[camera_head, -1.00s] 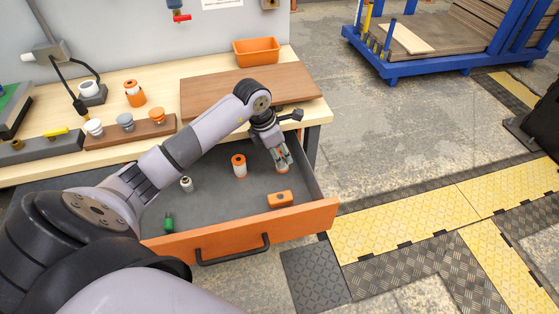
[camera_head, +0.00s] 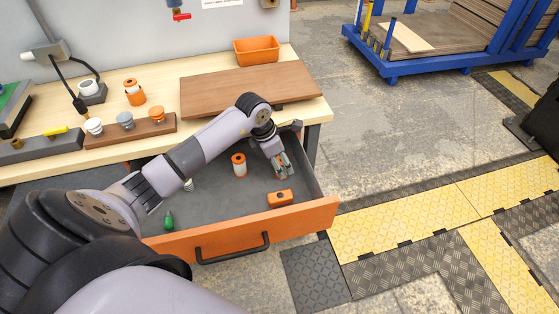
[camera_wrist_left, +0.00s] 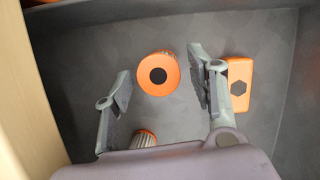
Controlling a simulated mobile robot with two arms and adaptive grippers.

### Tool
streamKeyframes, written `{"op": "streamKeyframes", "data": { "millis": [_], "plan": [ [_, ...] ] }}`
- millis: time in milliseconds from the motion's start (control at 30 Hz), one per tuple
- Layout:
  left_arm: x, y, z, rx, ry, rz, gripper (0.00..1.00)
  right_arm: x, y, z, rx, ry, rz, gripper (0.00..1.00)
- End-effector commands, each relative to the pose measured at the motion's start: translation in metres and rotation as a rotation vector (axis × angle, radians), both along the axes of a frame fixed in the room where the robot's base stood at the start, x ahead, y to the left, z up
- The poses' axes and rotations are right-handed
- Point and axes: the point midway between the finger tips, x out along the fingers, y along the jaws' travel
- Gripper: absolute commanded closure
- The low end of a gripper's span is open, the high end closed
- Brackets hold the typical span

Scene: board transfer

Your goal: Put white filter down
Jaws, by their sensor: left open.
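A white filter with an orange cap and a black centre (camera_wrist_left: 158,75) stands on the grey drawer floor, seen from above between my left gripper's fingers. In the head view my left gripper (camera_head: 282,165) is low at the right side of the open drawer (camera_head: 300,219) and mostly hides this filter. My left gripper is open, with a finger on each side of the filter and gaps visible in the wrist view (camera_wrist_left: 160,85). A second orange and white filter (camera_head: 239,165) stands to the left; the wrist view shows it partly hidden (camera_wrist_left: 143,138). My right gripper is not seen.
An orange block (camera_head: 280,198) lies near the drawer front and beside my right-hand finger in the wrist view (camera_wrist_left: 238,85). A green item (camera_head: 168,220) is at the drawer's left. A brown board (camera_head: 210,92) and orange bin (camera_head: 257,51) are on the table.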

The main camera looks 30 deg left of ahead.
Motion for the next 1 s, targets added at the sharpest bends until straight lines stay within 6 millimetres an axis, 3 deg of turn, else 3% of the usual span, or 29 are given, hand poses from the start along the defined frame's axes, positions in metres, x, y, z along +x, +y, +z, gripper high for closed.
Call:
{"op": "streamKeyframes", "data": {
  "millis": [367,800,1000],
  "plan": [
    [-0.002,0.002,0.012,0.002,-0.003,0.0,0.48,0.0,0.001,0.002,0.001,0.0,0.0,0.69],
    [-0.024,0.015,0.097,0.002,-0.004,-0.001,0.48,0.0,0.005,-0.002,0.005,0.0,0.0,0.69],
    [-0.029,0.018,0.115,0.001,-0.002,-0.001,0.48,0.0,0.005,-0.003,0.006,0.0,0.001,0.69]
  ]
}}
